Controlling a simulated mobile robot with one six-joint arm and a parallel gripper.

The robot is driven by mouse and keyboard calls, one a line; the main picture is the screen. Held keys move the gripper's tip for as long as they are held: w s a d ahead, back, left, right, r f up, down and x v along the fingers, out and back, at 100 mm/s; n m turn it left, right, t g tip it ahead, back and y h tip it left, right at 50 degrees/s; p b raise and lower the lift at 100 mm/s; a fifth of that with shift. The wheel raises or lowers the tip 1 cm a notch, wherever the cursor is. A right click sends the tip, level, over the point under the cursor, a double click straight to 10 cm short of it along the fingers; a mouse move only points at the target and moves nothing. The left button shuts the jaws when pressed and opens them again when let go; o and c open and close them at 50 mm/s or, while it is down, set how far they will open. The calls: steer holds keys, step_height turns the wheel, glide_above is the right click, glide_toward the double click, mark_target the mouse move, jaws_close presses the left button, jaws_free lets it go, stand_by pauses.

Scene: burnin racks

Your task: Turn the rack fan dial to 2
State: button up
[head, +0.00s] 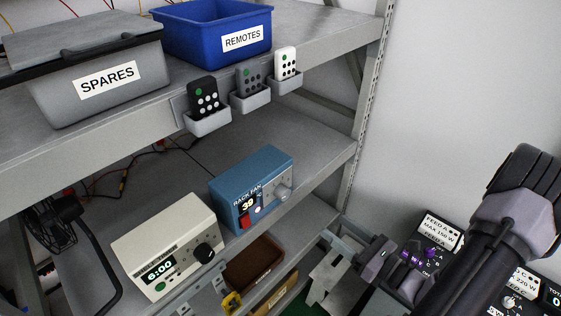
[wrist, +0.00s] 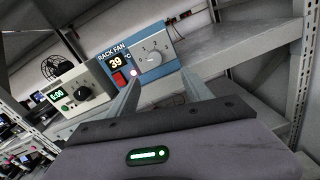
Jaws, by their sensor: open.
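The rack fan box (head: 252,190) is a blue unit on the middle shelf, with a display reading 39, a red switch (head: 245,221) and a grey dial (head: 283,192) at the right of its face. In the wrist view, the dial (wrist: 152,58) shows upper middle with a numbered scale around it; its setting is too small to read surely. My gripper (wrist: 160,85) is open and empty, its two fingers pointing toward the box, apart from the dial. In the head view, my gripper (head: 345,255) is right of and below the box.
A cream box (head: 170,248) with a 6:00 display and black knob stands left of the fan box. Above are remotes in holders (head: 208,122), a blue bin (head: 212,30) and a SPARES bin (head: 95,75). A brown bin (head: 254,262) sits below. A rack post (head: 362,110) stands right.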

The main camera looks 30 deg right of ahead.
mark_target(286, 195)
steer(key=x, duration=0.5)
steer(key=a+x, duration=0.1)
steer(key=x, duration=0.9)
steer(key=shift+s+a+r+p, duration=0.15)
steer(key=shift+a+p, duration=0.15)
steer(key=shift+a, duration=0.15)
steer(key=shift+w, duration=0.5)
jaws_close()
